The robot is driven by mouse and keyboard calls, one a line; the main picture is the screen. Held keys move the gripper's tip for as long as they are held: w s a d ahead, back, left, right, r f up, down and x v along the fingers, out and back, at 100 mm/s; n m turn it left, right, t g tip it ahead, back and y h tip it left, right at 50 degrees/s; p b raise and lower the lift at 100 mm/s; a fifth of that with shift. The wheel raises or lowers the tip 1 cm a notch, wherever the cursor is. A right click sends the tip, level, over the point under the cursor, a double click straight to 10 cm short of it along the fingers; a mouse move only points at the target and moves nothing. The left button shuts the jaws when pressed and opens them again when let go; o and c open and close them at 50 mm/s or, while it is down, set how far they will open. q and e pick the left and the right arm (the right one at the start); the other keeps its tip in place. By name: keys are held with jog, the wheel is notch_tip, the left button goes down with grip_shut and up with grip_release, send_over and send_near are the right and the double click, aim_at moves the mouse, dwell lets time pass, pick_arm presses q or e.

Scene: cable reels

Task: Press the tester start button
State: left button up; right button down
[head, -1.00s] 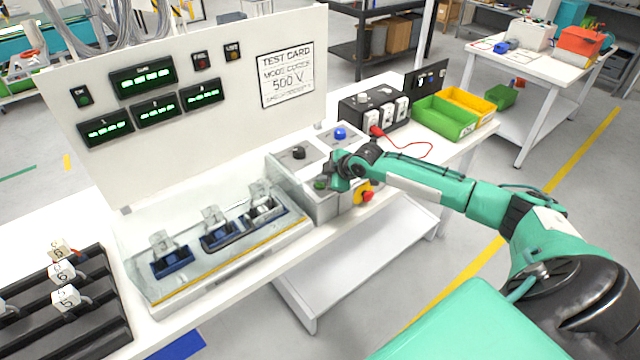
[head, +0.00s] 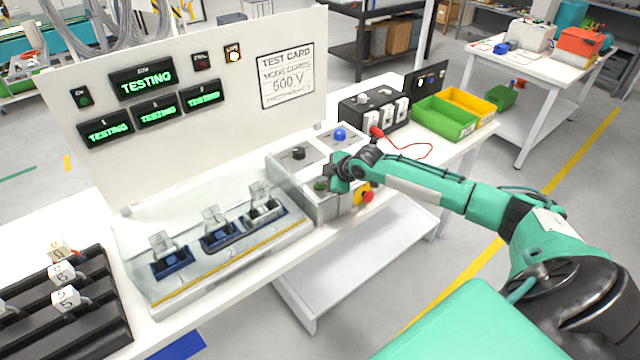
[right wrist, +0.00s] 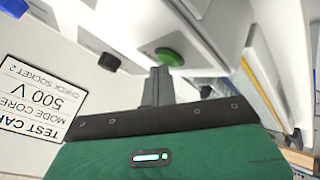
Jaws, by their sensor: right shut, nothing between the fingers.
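The tester's green start button (head: 320,184) sits on the grey control box, and it also shows in the right wrist view (right wrist: 170,56). My right gripper (head: 334,180) is shut and empty, with its fingertips right at the green button; in the right wrist view the shut fingers (right wrist: 160,78) end at its edge. I cannot tell whether they touch it. The tester panel's main display (head: 146,80) and the three small displays below it read TESTING in green. A lamp (head: 233,53) at the panel's upper right glows yellow-white. My left gripper is not in view.
A red and yellow stop knob (head: 367,197), a black knob (head: 299,153) and a blue button (head: 340,134) are close by on the box. A clear-covered fixture (head: 215,245) holds several sockets. Green (head: 447,122) and yellow bins stand to the right.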

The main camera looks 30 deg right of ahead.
aim_at(324, 186)
jog(key=shift+r+p, duration=0.5)
jog(key=shift+r, duration=0.2)
notch_tip(324, 186, up, 5)
jog(key=p, duration=0.4)
dwell(0.7)
